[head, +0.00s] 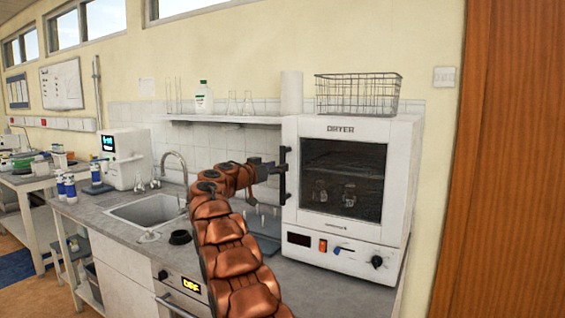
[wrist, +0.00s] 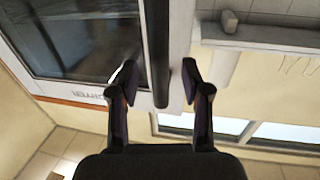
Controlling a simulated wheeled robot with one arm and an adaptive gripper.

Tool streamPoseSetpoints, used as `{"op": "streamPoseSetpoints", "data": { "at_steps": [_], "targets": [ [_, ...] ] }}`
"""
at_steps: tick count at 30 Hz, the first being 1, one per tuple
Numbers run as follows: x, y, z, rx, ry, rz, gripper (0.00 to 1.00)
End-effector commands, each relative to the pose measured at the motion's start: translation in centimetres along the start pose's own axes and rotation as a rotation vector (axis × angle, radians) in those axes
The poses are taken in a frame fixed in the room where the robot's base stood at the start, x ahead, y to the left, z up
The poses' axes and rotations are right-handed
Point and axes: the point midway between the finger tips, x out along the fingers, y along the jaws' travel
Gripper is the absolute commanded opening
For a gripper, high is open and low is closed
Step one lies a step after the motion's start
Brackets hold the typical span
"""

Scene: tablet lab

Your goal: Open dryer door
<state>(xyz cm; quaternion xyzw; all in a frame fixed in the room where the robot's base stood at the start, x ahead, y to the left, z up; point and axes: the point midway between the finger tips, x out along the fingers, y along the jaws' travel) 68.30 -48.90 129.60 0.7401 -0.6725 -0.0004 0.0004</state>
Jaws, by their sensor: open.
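The white dryer (head: 392,180) stands on the counter at the right in the head view. Its door (head: 342,205) has a dark window and looks shut. The dark vertical door handle (head: 283,186) is on the door's left side. It also shows in the wrist view as a dark bar (wrist: 157,35). My gripper (head: 277,168) is at the handle. In the wrist view my gripper (wrist: 158,82) is open, with one finger on each side of the bar. A gap shows between the bar and each finger. Part of the handle is hidden by my gripper in the head view.
A wire basket (head: 357,93) sits on top of the dryer. A shelf (head: 222,119) with glassware and a bottle is on the wall to its left. A sink (head: 150,211) with a tap is left of my arm. A brown wooden panel (head: 510,160) stands at the far right.

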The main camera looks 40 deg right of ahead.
Motion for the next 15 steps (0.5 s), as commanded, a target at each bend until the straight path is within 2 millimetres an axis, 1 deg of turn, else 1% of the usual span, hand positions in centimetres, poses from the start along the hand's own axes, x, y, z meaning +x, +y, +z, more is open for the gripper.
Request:
{"op": "streamPoseSetpoints", "data": {
  "at_steps": [1,6,10,15],
  "targets": [
    [0.8,0.1,-0.4,0.001,-0.001,0.003,0.47],
    [2.5,0.0,-0.3,0.002,-0.001,0.000,0.47],
    [3.2,0.0,-0.1,0.000,-0.001,-0.001,0.47],
    [3.3,0.0,0.0,0.000,0.000,-0.001,0.47]
  ]
}}
